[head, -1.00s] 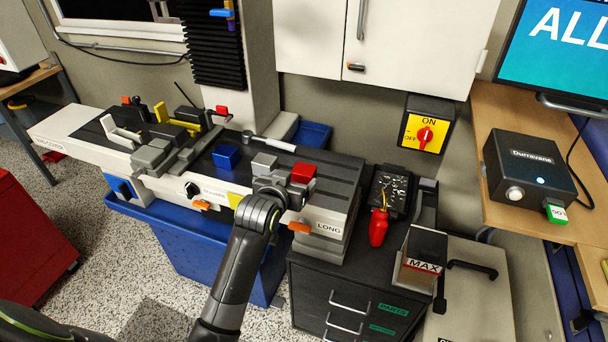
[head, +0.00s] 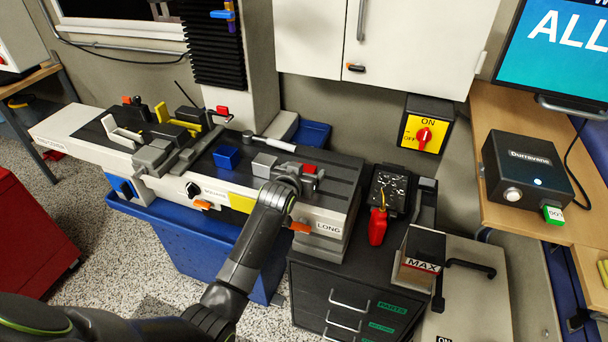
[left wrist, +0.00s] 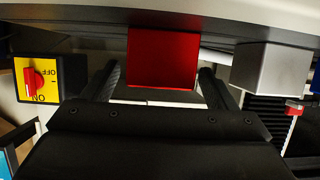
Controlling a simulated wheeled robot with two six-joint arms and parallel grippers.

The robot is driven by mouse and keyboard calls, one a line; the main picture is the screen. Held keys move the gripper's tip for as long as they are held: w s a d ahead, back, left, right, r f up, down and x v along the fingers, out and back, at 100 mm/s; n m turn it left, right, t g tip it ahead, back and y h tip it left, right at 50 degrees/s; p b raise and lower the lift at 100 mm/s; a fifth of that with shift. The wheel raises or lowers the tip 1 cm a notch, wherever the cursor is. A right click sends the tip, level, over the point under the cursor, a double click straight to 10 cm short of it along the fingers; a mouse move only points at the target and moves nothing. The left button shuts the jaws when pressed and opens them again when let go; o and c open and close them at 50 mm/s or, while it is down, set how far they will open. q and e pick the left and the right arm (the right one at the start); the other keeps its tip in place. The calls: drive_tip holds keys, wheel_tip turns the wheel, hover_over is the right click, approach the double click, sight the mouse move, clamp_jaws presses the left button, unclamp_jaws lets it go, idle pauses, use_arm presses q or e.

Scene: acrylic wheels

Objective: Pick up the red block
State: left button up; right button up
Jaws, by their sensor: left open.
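The red block (head: 309,168) lies on the dark machine bed (head: 343,172) near its right end, partly hidden by my left gripper in the head view. My left gripper (head: 312,176) is open just in front of the block. In the left wrist view the red block (left wrist: 163,58) stands between the two fingers (left wrist: 157,85), which reach up on either side of it; whether they touch it I cannot tell. A grey block (head: 264,164) and a blue block (head: 227,157) lie to its left on the bed. My right gripper is not in view.
A metal bar-shaped tool (head: 268,142) lies behind the blocks. The vise and yellow parts (head: 170,135) stand to the left. A red-handled item (head: 377,226) hangs right of the bed. The yellow switch panel (head: 425,134) is on the wall.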

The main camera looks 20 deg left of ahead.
use_arm(q)
drive_tip(key=shift+w+f, duration=0.1)
drive_tip(key=shift+w, duration=0.1)
drive_tip(key=c, duration=1.3)
drive_tip(key=shift+c, duration=0.2)
drive_tip(key=shift+r, duration=0.2)
